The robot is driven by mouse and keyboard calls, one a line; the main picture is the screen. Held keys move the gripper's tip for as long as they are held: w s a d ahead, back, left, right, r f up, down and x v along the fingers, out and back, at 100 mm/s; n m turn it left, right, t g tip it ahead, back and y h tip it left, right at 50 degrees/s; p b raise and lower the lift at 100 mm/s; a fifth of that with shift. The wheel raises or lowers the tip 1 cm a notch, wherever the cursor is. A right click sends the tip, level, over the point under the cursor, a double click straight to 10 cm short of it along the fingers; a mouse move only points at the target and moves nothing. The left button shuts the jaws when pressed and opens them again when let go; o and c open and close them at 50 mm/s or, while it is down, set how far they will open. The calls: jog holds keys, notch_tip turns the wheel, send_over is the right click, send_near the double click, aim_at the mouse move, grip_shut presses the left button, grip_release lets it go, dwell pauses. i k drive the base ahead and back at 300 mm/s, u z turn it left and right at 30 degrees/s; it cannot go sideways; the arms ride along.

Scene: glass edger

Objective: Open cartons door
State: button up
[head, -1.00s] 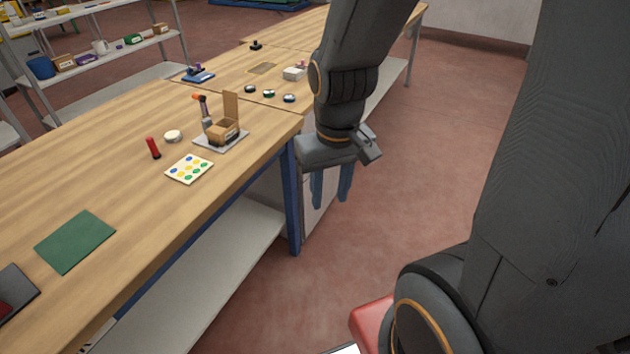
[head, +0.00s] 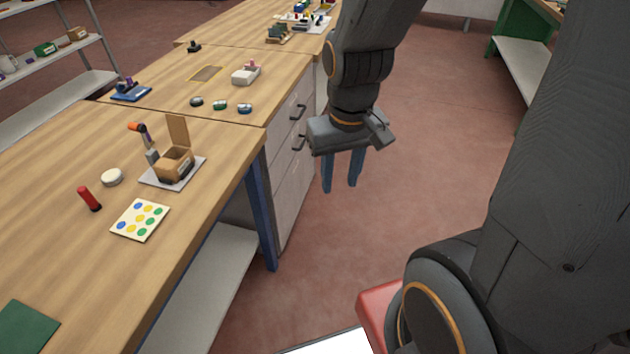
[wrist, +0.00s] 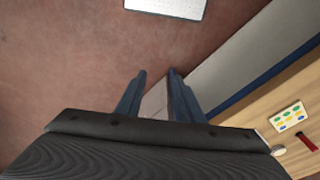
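A light grey cabinet (head: 286,190) stands under the bench, with dark bar handles (head: 298,112) on its front. I cannot read any label on it or tell which panel is the cartons door. Its visible fronts look closed. My gripper (head: 340,188) hangs over the open floor to the right of the cabinet, apart from it. Its two blue fingers are spread with nothing between them. They also show in the wrist view (wrist: 156,74), with a pale surface behind the gap. A small open cardboard carton (head: 174,165) with a raised flap stands on the bench.
The wooden bench (head: 225,145) has a blue leg (head: 262,215) and a low grey shelf (head: 205,290) beside the cabinet. A dotted card (head: 140,220), a red cylinder (head: 89,198) and a white round piece (head: 112,177) lie on top. The red floor (head: 430,150) to the right is clear.

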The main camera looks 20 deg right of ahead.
aim_at(285, 203)
jog(key=z, duration=0.1)
jog(key=k, duration=1.1)
jog(key=z, duration=0.95)
jog(key=i, duration=1.85)
jog(key=u, duration=1.1)
jog(key=i, duration=0.25)
jog(key=u, duration=0.05)
